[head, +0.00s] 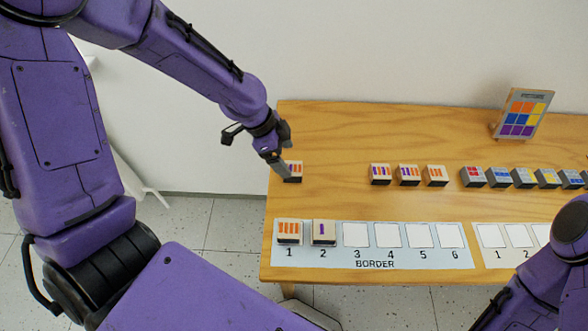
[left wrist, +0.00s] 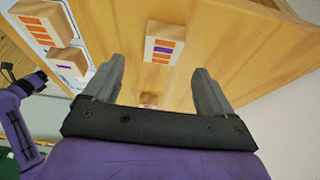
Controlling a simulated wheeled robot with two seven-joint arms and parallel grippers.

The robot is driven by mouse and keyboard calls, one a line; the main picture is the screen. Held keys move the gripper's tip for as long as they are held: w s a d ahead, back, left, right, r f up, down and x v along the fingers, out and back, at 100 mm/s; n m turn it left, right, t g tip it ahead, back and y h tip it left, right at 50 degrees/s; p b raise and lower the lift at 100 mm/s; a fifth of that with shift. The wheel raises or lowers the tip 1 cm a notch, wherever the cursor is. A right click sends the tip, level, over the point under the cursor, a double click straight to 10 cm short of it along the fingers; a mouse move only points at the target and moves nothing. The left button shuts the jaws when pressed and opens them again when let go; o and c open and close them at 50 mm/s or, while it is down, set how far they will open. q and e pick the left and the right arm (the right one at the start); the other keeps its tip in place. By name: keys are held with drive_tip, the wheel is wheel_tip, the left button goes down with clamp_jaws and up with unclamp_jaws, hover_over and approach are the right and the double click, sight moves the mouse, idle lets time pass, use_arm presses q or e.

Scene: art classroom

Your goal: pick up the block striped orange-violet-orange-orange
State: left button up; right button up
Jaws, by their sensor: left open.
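The block striped orange-violet-orange-orange (left wrist: 160,50) lies at the left end of the back row on the table. In the head view it shows at the gripper's tip, partly covered (head: 295,173). My left gripper (head: 277,163) is over it, open and empty. In the left wrist view its two fingers (left wrist: 158,80) stand apart, with the block just beyond and between the tips. My right arm (head: 530,285) enters at the lower right; a small part shows in the left wrist view, too unclear to read its jaws.
Several striped blocks (head: 409,174) stand farther right in the row, then grey tiles (head: 523,178). The border strip (head: 400,258) holds blocks on slots 1 (head: 289,231) and 2 (head: 324,231); slots 3 to 6 are empty. A picture card (head: 522,113) stands at the back.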

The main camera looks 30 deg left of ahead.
sight(293, 168)
use_arm(q)
drive_tip(key=x, duration=0.5)
drive_tip(key=shift+w+a+f, duration=0.1)
drive_tip(key=shift+a+f, duration=0.1)
drive_tip(key=shift+a, duration=0.05)
drive_tip(key=c, duration=1.1)
drive_tip(key=shift+r, duration=0.1)
drive_tip(key=shift+c, duration=0.2)
